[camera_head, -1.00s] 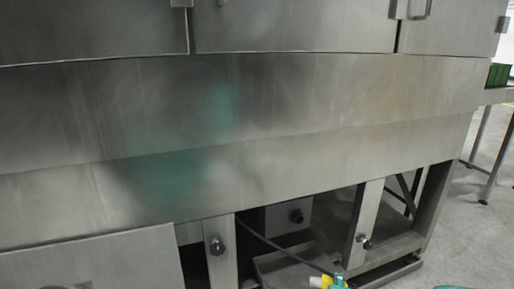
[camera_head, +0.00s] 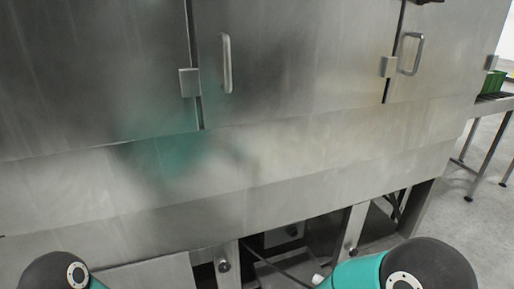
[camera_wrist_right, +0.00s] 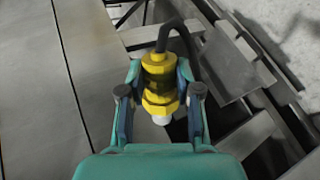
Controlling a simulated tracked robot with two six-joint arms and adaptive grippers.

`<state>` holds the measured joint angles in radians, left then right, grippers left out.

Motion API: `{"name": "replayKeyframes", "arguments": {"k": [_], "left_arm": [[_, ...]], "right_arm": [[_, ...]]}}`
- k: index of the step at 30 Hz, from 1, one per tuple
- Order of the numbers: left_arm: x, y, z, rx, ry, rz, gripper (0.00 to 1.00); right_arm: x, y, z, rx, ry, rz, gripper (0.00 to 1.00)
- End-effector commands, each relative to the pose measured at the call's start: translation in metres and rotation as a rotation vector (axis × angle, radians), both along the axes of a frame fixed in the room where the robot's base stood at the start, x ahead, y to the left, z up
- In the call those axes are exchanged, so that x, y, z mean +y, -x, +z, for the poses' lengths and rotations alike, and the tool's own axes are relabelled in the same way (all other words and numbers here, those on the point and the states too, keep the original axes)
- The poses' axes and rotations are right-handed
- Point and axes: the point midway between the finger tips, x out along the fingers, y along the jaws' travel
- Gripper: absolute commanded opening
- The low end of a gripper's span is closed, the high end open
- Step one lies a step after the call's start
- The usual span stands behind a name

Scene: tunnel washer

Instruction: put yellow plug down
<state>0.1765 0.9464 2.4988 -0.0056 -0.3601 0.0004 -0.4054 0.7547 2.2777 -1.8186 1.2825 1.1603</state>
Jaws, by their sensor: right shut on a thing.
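The yellow plug (camera_wrist_right: 158,82) is in the right wrist view, with a dark cable (camera_wrist_right: 178,30) coming off its top end and a pale tip at its lower end. My right gripper (camera_wrist_right: 160,95) is shut on the plug, with one finger on each side of its body. In the head view the right arm's teal and black links fill the lower right, and the right gripper and plug are not clearly visible there. My left arm's black joint shows at the lower left of the head view; its gripper is out of the picture.
The large steel washer (camera_head: 300,150) fills most of the head view, with door handles (camera_head: 227,62) on its upper part. Below are its legs (camera_head: 354,228) and an open space. Grey floor and a table (camera_head: 490,108) with a green crate (camera_head: 493,83) are at the right.

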Motion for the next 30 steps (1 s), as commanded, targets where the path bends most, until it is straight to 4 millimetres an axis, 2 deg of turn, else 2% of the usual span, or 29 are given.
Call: {"name": "replayKeyframes", "arguments": {"k": [1,6,9,13,16,21,26,30], "left_arm": [[0.0,0.0,0.026,0.0,0.0,0.0,0.4],[0.0,0.0,0.054,0.0,0.0,0.0,0.4],[0.0,0.0,0.063,0.0,0.0,0.0,0.4],[0.0,0.0,0.067,0.0,0.0,0.0,0.4],[0.0,0.0,0.067,0.0,0.0,0.0,0.4],[0.0,0.0,0.066,0.0,0.0,0.0,0.4],[0.0,0.0,0.066,0.0,0.0,0.0,0.4],[0.0,0.0,0.066,0.0,0.0,0.0,0.4]], "right_arm": [[0.0,0.004,0.023,0.001,0.001,-0.02,0.0],[-0.001,0.016,0.046,0.001,0.001,-0.075,0.0],[-0.002,0.021,0.053,0.0,0.0,-0.096,0.0],[-0.006,0.022,0.059,-0.003,-0.001,-0.122,0.0],[-0.015,0.02,0.071,-0.007,-0.004,-0.15,0.0],[-0.038,0.013,0.109,-0.01,-0.006,-0.151,0.0],[-0.047,0.005,0.147,-0.009,-0.004,0.016,0.0],[-0.034,0.004,0.164,-0.004,-0.001,0.256,0.0]]}}
